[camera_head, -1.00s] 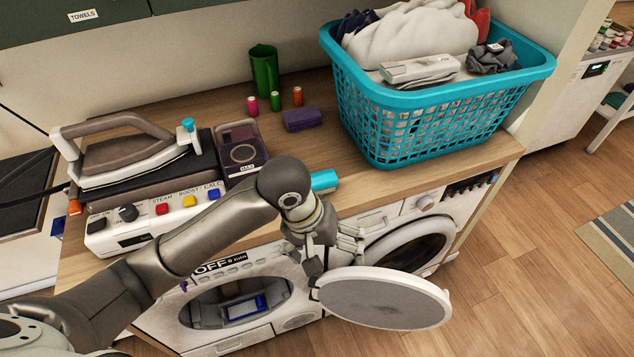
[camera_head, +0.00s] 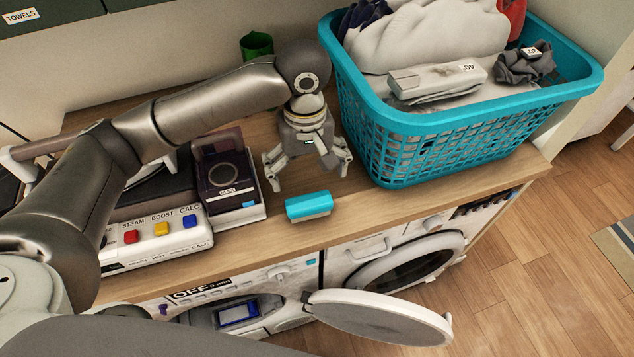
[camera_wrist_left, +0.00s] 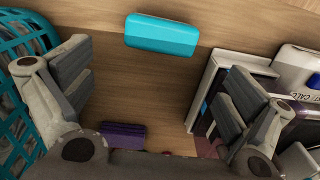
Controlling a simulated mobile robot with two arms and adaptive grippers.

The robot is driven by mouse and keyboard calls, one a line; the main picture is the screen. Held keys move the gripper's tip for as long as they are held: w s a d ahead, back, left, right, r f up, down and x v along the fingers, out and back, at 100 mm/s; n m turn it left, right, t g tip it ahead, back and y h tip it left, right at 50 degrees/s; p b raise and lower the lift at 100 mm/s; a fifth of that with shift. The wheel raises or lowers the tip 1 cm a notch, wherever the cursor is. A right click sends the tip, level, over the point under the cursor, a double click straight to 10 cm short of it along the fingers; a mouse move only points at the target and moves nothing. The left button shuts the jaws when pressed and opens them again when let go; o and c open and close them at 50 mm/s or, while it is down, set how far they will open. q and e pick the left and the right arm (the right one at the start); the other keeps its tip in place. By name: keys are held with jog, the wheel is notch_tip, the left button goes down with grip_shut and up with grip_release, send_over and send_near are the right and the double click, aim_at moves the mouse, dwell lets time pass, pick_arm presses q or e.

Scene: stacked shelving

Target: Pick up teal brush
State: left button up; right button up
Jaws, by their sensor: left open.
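The teal brush (camera_head: 308,206) lies on the wooden counter near its front edge, with a teal back and a pale lower side. It also shows in the left wrist view (camera_wrist_left: 161,35), at the top between the finger lines. My left gripper (camera_head: 310,178) is open and empty, just behind and above the brush, pointing down. Its two fingers also show in the left wrist view (camera_wrist_left: 155,88), spread wide, with nothing between them but counter. They do not touch the brush. My right gripper is not in view.
A teal laundry basket (camera_head: 450,125) with clothes stands close to the right. A dark boxed device (camera_head: 228,180) and a white control panel (camera_head: 160,235) stand to the left. A purple block (camera_wrist_left: 123,134) lies behind the brush. The washer door (camera_head: 380,318) hangs open below.

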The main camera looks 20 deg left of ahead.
aim_at(310, 202)
pick_arm(q)
jog(key=shift+s+f, duration=0.25)
jog(key=shift+f, duration=0.85)
jog(key=shift+s+f, duration=0.2)
jog(key=shift+f, duration=0.45)
jog(key=shift+s+f, duration=0.2)
jog(key=shift+f, duration=0.4)
jog(key=shift+w+f+p, duration=0.1)
jog(key=shift+f+p, duration=0.25)
jog(key=shift+p, duration=0.05)
jog(key=f, duration=0.3)
jog(key=f+p, duration=0.1)
jog(key=shift+d+f, duration=0.2)
jog(key=shift+d, duration=0.05)
jog(key=shift+f, duration=0.2)
jog(key=shift+c, duration=2)
jog(key=c, duration=0.4)
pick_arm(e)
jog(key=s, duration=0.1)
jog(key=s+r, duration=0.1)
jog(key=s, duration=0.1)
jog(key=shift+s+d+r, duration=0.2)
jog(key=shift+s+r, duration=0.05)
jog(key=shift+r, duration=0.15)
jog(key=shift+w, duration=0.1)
